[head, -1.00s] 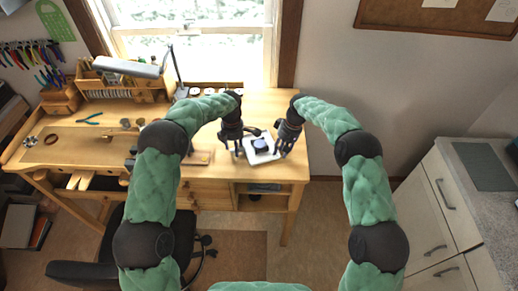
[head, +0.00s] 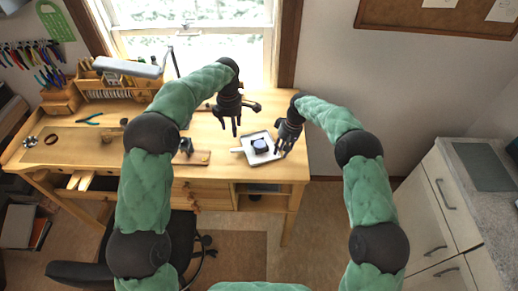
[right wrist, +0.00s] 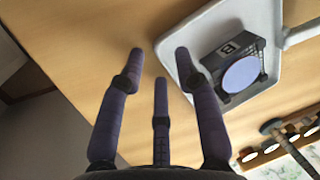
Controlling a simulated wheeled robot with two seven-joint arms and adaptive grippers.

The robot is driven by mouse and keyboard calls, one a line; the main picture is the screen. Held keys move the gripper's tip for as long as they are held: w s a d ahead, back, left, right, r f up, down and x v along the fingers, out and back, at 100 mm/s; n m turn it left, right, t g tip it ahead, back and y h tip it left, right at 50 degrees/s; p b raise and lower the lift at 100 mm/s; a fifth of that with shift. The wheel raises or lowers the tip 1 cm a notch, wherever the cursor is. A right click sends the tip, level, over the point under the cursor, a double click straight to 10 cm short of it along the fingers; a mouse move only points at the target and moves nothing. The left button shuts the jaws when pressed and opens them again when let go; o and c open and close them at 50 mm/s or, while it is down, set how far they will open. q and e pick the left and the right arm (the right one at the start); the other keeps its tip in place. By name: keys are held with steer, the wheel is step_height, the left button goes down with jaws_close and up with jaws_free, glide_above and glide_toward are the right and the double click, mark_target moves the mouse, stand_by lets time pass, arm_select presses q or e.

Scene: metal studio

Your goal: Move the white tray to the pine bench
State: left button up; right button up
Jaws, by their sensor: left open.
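The white tray (head: 262,158) lies on the right part of the pale wooden bench (head: 285,178), its handle pointing left. On it stands a dark block with a round blue top (head: 260,145), also seen in the right wrist view (right wrist: 240,76). My left gripper (head: 228,131) is open and empty, behind and left of the tray, clear of its handle. My right gripper (head: 286,150) is at the tray's right edge. In the right wrist view its fingers (right wrist: 160,58) are spread, one overlapping the tray's rim (right wrist: 172,66); bare wood shows between the others.
A lamp (head: 125,67), a wooden tool rack (head: 113,85) and pliers (head: 90,119) occupy the bench's left and back. A small tool on a wooden block (head: 190,157) is left of the tray. A grey-topped cabinet (head: 440,200) stands at right.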

steer(key=v, duration=1.1)
steer(key=shift+r, duration=0.3)
steer(key=shift+f, duration=0.1)
